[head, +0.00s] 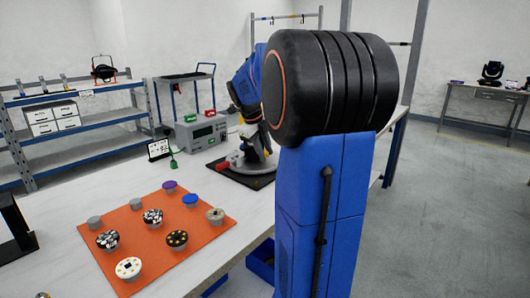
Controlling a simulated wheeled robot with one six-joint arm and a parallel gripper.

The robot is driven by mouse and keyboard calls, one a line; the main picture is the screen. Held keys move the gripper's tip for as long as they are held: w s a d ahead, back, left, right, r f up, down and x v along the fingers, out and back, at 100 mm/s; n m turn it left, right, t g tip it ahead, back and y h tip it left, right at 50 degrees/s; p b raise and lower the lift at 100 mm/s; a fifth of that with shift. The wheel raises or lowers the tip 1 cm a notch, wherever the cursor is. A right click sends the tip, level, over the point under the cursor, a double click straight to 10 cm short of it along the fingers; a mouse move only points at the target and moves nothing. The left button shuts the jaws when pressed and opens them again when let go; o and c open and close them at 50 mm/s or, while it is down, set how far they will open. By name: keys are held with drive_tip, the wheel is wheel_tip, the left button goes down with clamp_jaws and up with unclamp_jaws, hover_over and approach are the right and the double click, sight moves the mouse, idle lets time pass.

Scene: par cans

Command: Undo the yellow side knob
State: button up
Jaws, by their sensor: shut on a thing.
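A par can fixture (258,147) stands on a black mat (242,174) on the long white table, partly behind my arm. Its near side shows grey and dark parts with a red piece (235,158) low at its left. My blue forearm reaches down to it, and my gripper (246,117) is small and partly hidden at the fixture's upper left. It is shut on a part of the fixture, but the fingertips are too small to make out. I cannot pick out the yellow side knob clearly; it is hidden or covered by the gripper.
An orange mat (135,232) with several round knobs and discs lies on the table (112,183) at front left. A grey box device (200,132) and a small sign (158,149) stand behind it. A blue bin (262,262) is below the table edge. The floor at right is clear.

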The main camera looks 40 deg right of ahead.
drive_tip(key=o, duration=1.1)
drive_tip(key=shift+r, duration=0.1)
drive_tip(key=v, duration=1.7)
